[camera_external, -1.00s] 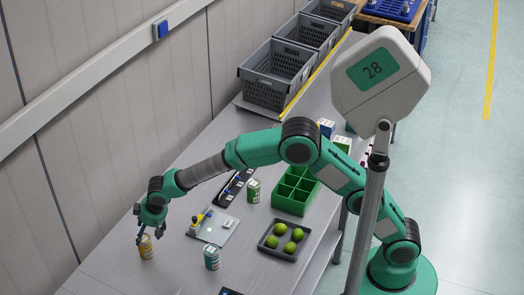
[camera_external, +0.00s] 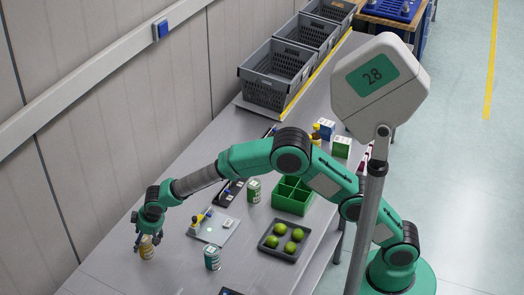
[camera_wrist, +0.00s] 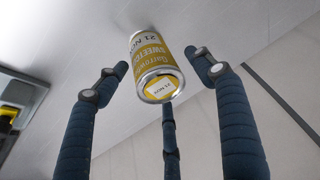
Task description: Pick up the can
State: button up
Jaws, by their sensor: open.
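A yellow can (camera_external: 147,249) with a white label stands on the grey table near the wall side. My gripper (camera_external: 148,238) is just above it, with its fingers pointing down around the can's top. The gripper is open and holds nothing.
A teal can (camera_external: 212,258) and a green can (camera_external: 254,190) stand to the right. A tray of limes (camera_external: 266,249), a green divided box (camera_external: 292,210) and a flat grey board (camera_external: 200,236) are also on the table. Grey crates (camera_external: 262,92) stand at the back.

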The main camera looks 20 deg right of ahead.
dwell(0.5)
jog(key=c, duration=1.4)
jog(key=shift+r, duration=0.15)
jog(key=shift+r+p, duration=0.6)
jog(key=shift+r, duration=0.95)
jog(key=shift+d+r, duration=0.1)
jog(key=shift+r, duration=0.2)
jog(key=s+d+p, duration=0.1)
jog(key=s+d, duration=0.3)
jog(key=d, duration=0.2)
jog(key=s+d+r+p, duration=0.1)
jog(key=s+d, duration=0.2)
jog(key=d, duration=0.4)
jog(key=shift+s+d, duration=0.3)
jog(key=shift+s, duration=0.1)
